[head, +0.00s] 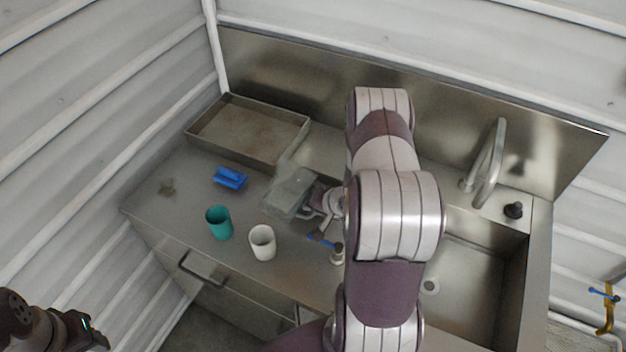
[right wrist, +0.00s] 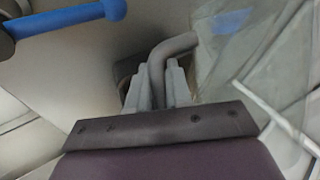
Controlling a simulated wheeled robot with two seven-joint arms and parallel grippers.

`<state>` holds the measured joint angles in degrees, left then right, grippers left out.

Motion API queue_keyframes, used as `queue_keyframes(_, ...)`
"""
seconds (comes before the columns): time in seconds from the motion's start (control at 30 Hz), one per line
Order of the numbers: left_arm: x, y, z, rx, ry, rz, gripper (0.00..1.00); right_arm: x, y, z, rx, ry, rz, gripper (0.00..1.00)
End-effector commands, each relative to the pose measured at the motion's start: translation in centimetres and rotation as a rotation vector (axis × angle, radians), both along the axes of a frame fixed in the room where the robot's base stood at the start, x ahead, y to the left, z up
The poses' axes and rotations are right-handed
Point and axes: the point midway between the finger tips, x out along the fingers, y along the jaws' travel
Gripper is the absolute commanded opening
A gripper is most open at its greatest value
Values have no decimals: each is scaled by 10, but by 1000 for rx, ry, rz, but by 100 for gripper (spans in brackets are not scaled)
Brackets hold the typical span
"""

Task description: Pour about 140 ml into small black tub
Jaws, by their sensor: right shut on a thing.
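My right gripper (head: 322,204) is shut on the grey curved handle (right wrist: 165,62) of a clear, see-through jug (head: 287,190). The jug is over the counter behind the white cup; its clear wall fills the right of the right wrist view (right wrist: 265,65). I cannot tell its fill level or whether it touches the counter. I cannot make out a small black tub in the head view. A dark shape (right wrist: 122,72) beside the handle in the right wrist view is unclear. My left gripper (head: 85,330) is at the bottom left, away from the counter; its fingers are unclear.
A teal cup (head: 218,223) and a white cup (head: 262,243) stand near the counter's front edge. A blue brush-like object (head: 229,178) lies behind them. A shallow metal tray (head: 207,119) is at the back. A blue lever (head: 320,241) is near my right gripper. The sink (head: 480,262) is right.

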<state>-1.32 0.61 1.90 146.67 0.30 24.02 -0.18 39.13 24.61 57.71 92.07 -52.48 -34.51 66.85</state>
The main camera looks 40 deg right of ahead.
Motion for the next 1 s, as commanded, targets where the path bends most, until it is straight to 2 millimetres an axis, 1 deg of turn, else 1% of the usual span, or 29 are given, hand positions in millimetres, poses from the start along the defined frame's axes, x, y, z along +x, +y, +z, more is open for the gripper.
queue_keyframes(0.03,0,0,7,0,0,0,43,-1,1,2,23,6,1,0)
queue_keyframes(0.07,0,0,2,0,0,0,43,-1,1,-4,37,6,4,0)
queue_keyframes(0.13,0,0,1,0,1,0,43,-1,3,-10,66,12,6,0)
queue_keyframes(0.5,0,0,5,0,1,0,43,-4,8,-17,170,-31,54,0)
queue_keyframes(0.6,0,0,8,0,1,0,43,-4,9,-16,195,-60,76,0)
queue_keyframes(0.83,0,0,22,0,0,0,43,-4,14,-3,250,-143,154,0)
queue_keyframes(1.0,0,0,24,0,0,0,43,-7,14,-3,306,-222,196,0)
